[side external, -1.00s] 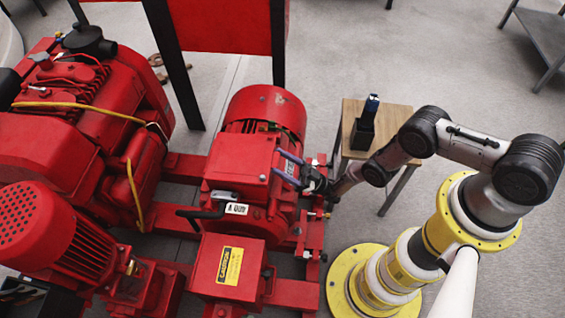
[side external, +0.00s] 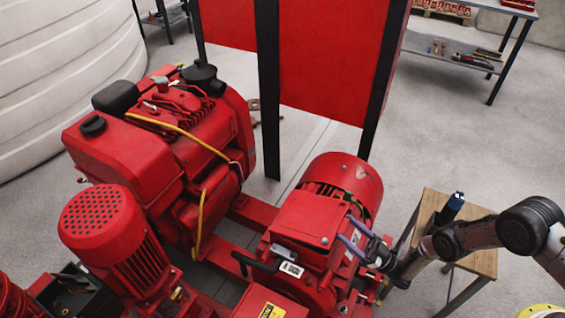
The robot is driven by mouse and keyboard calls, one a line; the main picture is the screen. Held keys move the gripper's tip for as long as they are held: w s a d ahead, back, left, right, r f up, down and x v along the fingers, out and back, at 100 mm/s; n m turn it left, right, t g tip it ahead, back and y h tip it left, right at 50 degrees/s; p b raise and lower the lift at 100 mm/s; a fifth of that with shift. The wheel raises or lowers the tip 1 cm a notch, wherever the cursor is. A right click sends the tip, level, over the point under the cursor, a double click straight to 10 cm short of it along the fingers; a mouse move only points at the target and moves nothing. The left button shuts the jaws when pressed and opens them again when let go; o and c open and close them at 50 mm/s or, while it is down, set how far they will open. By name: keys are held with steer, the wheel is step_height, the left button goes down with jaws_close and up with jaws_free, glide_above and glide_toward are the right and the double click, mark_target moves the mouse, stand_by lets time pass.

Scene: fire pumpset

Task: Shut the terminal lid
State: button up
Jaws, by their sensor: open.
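The red terminal box (side external: 305,222) sits on top of the red generator body (side external: 343,182), with its flat lid facing up. The lid looks close to flat on the box; I cannot tell whether it is fully shut. My gripper (side external: 354,240) is at the box's right side, with blue-violet fingers beside the lid's right edge. The fingers look apart, with nothing clearly held. Whether they touch the lid or box cannot be told. A metal latch (side external: 283,253) and a white tag (side external: 291,269) are at the box's front edge.
A red engine (side external: 180,130) with a yellow cable stands to the left, and a red motor (side external: 100,225) at the front left. A wooden stool (side external: 484,262) with a dark holder stands right of my gripper. A red panel (side external: 330,60) rises behind.

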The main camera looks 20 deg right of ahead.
steer(key=shift+w+a+r+n+g+h, duration=0.1)
steer(key=shift+w+a+r+g+h, duration=0.3)
steer(key=shift+r, duration=0.65)
steer(key=shift+w+a+r+n+g+h, duration=0.1)
steer(key=shift+w+a+r+g+h, duration=0.35)
steer(key=shift+r, duration=0.6)
steer(key=shift+w+a+r+n+g+h, duration=0.1)
steer(key=shift+w+a+r+g+h, duration=0.3)
steer(key=shift+r, duration=0.65)
steer(key=w+a+r+g+h, duration=0.2)
steer(key=w+a+r+g, duration=0.1)
steer(key=w+a+r, duration=0.7)
steer(key=w+a, duration=0.2)
steer(key=a, duration=0.1)
steer(key=shift+w+r+h, duration=0.2)
steer(key=shift+r+h, duration=0.05)
steer(key=shift+h, duration=0.1)
steer(key=r+v, duration=0.1)
steer(key=v, duration=1.4)
steer(key=shift+d, duration=0.35)
